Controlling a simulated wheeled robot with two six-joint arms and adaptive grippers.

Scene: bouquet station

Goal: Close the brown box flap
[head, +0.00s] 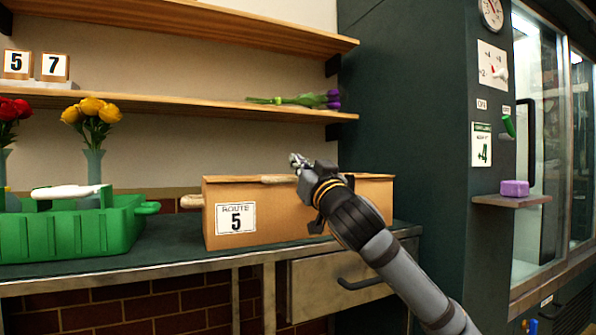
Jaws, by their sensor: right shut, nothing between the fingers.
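The brown box (275,218) stands on the counter in the middle of the view, with a "ROUTE 5" label (236,217) on its front. Its top edge looks nearly level, with a thin tan piece (279,179) along it; I cannot tell whether the flap lies fully flat. My right gripper (297,160) is shut and empty, at the top of the box near the middle of its front edge. I cannot tell whether it touches the box. My arm hides part of the box's right front. My left gripper is not in view.
A green crate (70,238) stands left of the box, with yellow flowers in a vase (94,165) behind it. A shelf (200,103) above holds purple flowers (333,99). A drawer (315,291) lies below the counter (180,259). A dark cabinet wall (405,110) rises at right.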

